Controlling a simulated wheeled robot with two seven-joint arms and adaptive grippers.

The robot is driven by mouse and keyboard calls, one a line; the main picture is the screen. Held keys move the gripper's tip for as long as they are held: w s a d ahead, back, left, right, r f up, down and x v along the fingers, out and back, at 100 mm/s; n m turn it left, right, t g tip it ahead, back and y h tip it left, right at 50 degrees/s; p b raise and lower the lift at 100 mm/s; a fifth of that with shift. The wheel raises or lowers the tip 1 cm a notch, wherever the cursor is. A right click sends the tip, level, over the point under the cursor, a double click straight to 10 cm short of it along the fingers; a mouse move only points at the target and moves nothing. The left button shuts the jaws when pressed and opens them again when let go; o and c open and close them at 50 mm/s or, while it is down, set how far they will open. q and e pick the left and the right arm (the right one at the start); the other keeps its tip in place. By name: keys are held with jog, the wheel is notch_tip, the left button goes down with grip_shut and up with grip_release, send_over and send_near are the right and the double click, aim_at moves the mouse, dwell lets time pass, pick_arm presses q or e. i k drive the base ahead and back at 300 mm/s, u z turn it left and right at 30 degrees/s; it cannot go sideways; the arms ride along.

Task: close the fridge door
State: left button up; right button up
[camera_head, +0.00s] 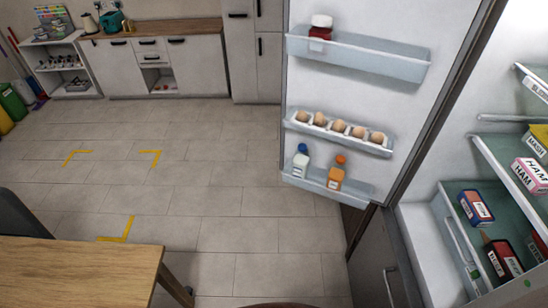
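The fridge door (355,95) stands wide open on the right side of the head view, its inner side facing me. Its shelves hold a jar with a white lid (320,28), a row of eggs (340,126), a white bottle with a blue cap (300,162) and an orange bottle (337,173). The fridge interior (425,215) is open at the far right, with packed boxes such as a ham pack (530,173) on its shelves. Neither of my grippers is in view.
A wooden table (75,275) fills the lower left, with a dark chair (22,215) beside it. The tiled floor (215,170) is clear between table and fridge door. Cabinets (185,62) and a shelf rack (62,62) stand at the back.

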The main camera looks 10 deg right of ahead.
aim_at(392, 67)
jog(key=u, duration=0.05)
jog(key=i, duration=1.85)
jog(key=z, duration=2.35)
